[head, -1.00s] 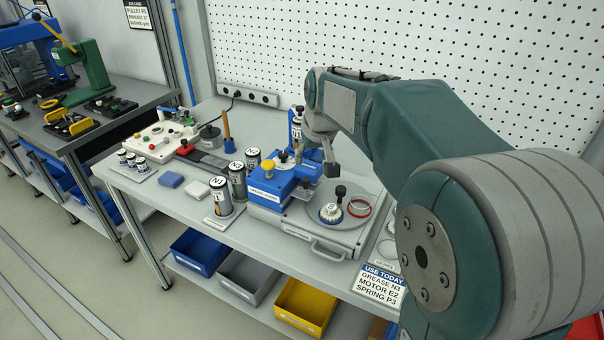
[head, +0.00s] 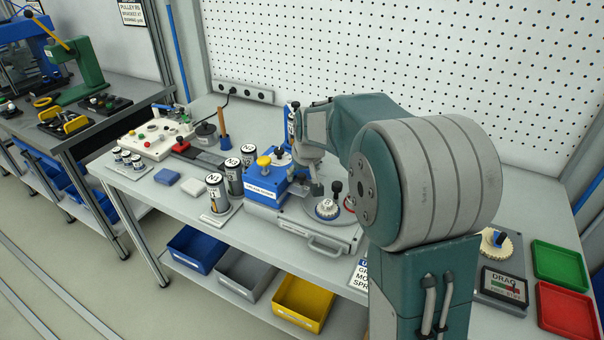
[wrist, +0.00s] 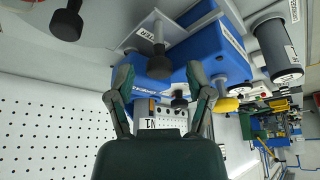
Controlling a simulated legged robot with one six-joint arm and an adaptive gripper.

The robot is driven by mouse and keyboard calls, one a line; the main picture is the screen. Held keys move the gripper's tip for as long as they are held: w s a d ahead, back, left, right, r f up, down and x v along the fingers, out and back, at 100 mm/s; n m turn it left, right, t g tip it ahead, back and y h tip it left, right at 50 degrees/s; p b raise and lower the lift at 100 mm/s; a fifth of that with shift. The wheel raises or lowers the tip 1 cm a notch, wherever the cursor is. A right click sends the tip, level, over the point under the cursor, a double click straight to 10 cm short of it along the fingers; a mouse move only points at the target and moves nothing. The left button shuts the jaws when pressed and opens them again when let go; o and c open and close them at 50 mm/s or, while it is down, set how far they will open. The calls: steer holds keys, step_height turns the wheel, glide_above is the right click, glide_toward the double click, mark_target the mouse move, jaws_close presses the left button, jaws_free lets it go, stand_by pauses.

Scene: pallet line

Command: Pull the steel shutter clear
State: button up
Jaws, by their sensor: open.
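The steel shutter (wrist: 145,34) is a grey plate with a label, at the side of the blue fixture (wrist: 190,50) in the wrist view. A black knob (wrist: 160,67) on a steel stem stands up from it. My gripper (wrist: 160,78) is open, its two fingers spread either side of the knob's place in the picture, with no visible contact. In the head view, my gripper (head: 317,187) points down just right of the blue fixture (head: 265,186), close to it. My gripper hides most of the shutter there.
Right of the fixture are a round part (head: 327,207) and another black knob (head: 336,187). Labelled canisters (head: 217,190) stand to the left. A pegboard (head: 400,60) rises behind. Green (head: 560,262) and red (head: 567,310) trays lie at the right.

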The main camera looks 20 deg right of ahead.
jaws_close()
steer(key=shift+s, duration=0.1)
steer(key=s+a, duration=0.4)
steer(key=shift+w+f, duration=0.1)
jaws_free()
